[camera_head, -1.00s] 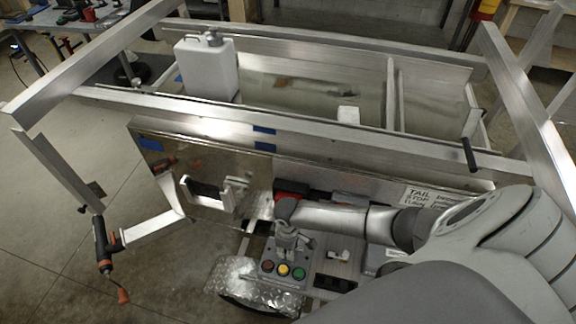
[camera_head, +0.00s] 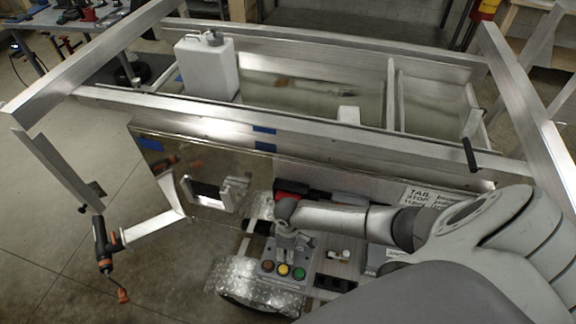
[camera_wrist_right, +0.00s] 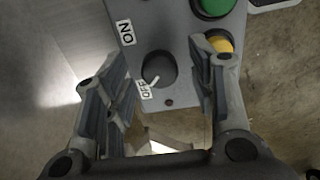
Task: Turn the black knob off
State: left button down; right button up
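The black knob (camera_wrist_right: 158,68) sits on the face of a grey control box (camera_wrist_right: 180,30) in the right wrist view. An ON label (camera_wrist_right: 125,32) is above left of it and an OFF label (camera_wrist_right: 145,90) is below left. A white mark on the knob's lower edge points towards the OFF label. My right gripper (camera_wrist_right: 155,90) is open, with its fingers spread on either side of the knob and a gap visible to each. In the head view my right gripper (camera_head: 290,245) is over the control box (camera_head: 285,280) and hides the knob. My left gripper is not in view.
Red, yellow and green buttons (camera_head: 283,269) line the box's front. In the wrist view the right finger overlaps the yellow button (camera_wrist_right: 222,44), near the green one (camera_wrist_right: 215,5). The aluminium trailer (camera_head: 300,130) stands behind, holding a white jug (camera_head: 207,70). A drill (camera_head: 103,245) is at left.

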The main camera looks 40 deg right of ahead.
notch_tip(320, 180, up, 12)
dwell(0.7)
dwell(0.4)
